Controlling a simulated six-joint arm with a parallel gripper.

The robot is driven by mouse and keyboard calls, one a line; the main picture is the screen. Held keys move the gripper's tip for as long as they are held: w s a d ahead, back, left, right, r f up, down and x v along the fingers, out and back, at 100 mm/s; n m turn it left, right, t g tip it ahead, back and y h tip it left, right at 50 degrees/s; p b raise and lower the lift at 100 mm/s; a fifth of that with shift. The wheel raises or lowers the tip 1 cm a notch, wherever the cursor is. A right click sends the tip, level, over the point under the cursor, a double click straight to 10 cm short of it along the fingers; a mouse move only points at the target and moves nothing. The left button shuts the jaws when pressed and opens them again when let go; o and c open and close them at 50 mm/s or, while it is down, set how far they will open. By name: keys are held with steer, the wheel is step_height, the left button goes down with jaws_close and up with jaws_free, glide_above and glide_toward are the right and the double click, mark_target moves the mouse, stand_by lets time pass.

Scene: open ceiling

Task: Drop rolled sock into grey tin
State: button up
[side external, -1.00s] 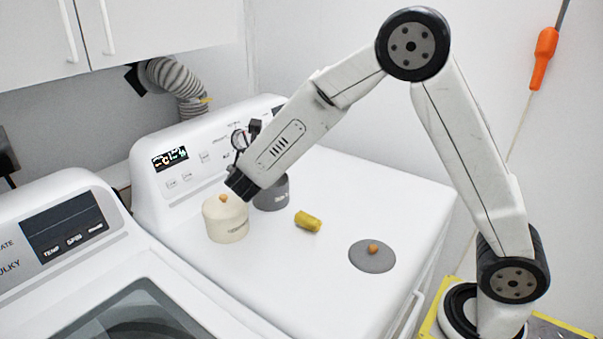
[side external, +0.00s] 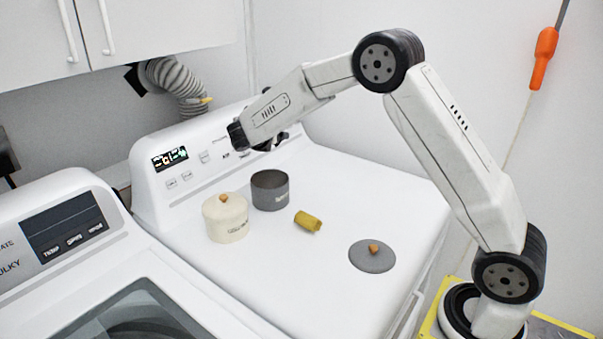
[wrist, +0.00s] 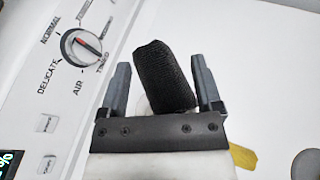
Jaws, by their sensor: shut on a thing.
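My gripper (wrist: 162,80) is shut on a dark, ribbed rolled sock (wrist: 164,76), which stands up between the two fingers in the wrist view. In the side view the end of my arm is raised over the back of the dryer top, by the control panel, and the sock cannot be made out clearly there. The grey tin (side external: 270,192) stands open on the dryer below and to the right of the arm's end, beside a cream tin. A grey round lid (side external: 371,257) with a wooden knob lies apart, at the right.
The lidded cream tin (side external: 226,218) stands just left of the grey tin. A small yellow roll (side external: 307,221) lies between the grey tin and the lid. The control panel (side external: 190,157) rises behind. The dryer's right side is clear.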

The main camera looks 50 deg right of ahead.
steer(key=shift+f, duration=2.95)
steer(key=o, duration=1)
steer(key=shift+a, duration=0.15)
steer(key=v, duration=0.7)
steer(key=shift+s+a+r, duration=0.15)
steer(key=shift+a, duration=0.15)
